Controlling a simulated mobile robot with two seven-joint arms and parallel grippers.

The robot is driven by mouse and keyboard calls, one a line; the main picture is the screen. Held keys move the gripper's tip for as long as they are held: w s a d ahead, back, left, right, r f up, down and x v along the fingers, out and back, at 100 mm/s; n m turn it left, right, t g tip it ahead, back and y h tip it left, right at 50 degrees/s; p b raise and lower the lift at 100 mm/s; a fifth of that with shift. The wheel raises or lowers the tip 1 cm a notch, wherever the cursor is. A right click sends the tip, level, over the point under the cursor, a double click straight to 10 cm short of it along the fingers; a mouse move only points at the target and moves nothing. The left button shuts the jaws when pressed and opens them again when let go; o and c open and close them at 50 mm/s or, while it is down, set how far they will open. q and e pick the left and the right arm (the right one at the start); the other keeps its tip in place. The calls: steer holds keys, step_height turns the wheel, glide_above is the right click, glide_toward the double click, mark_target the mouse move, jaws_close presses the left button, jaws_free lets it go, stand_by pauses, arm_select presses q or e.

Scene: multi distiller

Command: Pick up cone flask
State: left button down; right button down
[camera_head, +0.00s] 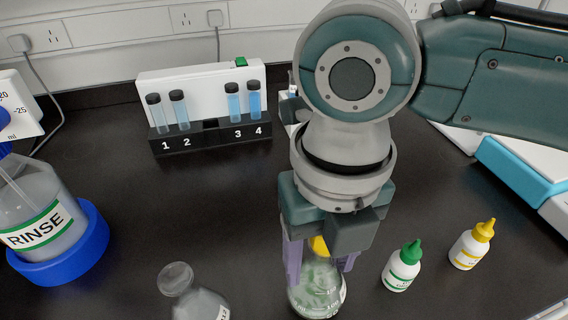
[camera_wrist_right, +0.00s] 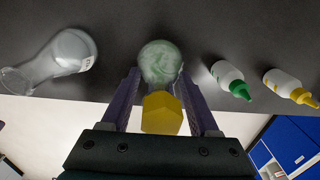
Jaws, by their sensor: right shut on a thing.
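A cone flask (camera_head: 317,290) with greenish-white contents and a yellow stopper (camera_head: 319,246) stands upright under my right gripper (camera_head: 320,262) in the head view. The purple fingers come down on both sides of its neck and are shut on it. In the right wrist view, the yellow stopper (camera_wrist_right: 162,113) lies between the fingers, with the round flask body (camera_wrist_right: 160,62) beyond it. The gripper and arm hide part of the flask's neck. I cannot tell if its base touches the bench. My left gripper is not in view.
An open flask (camera_head: 198,304) with grey contents stands to the left. A green-capped bottle (camera_head: 402,268) and a yellow-capped bottle (camera_head: 471,245) stand to the right. A RINSE bottle (camera_head: 40,225) is far left. A rack (camera_head: 212,138) with tubes is behind. The middle-left bench is clear.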

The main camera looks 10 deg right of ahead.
step_height(320, 180, up, 19)
steer(key=p, duration=0.2)
steer(key=shift+f, duration=0.1)
